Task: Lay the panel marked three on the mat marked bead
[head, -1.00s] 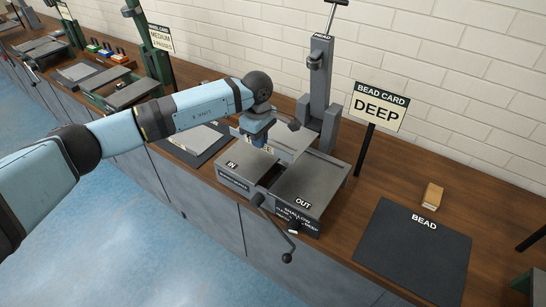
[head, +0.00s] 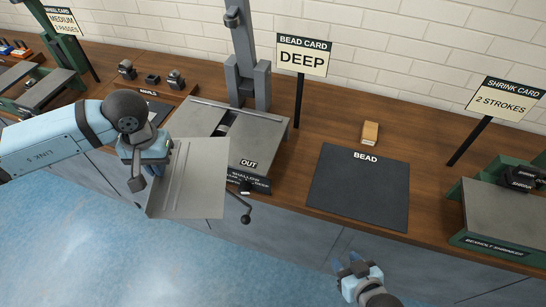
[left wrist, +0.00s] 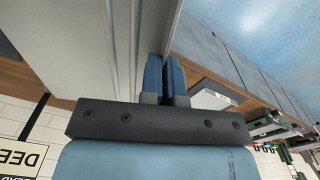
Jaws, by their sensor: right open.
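My left gripper (head: 158,162) is shut on the edge of a grey metal panel (head: 200,185), which has straight raised lines along it. The panel is held in the air in front of the bead machine, over its front edge. I cannot see a number on it. In the left wrist view the blue fingers (left wrist: 165,78) pinch the edge of the panel (left wrist: 85,40). The black mat marked BEAD (head: 355,205) lies bare on the bench, right of the panel. My right gripper (head: 352,266) is open and empty, low in front of the bench.
The bead machine (head: 262,135) with its OUT table and crank stands left of the mat. A DEEP bead card (head: 302,58) rises behind. A wooden block (head: 370,132) lies behind the mat. A green shrinker (head: 500,215) and the shrink card (head: 505,98) stand to the right.

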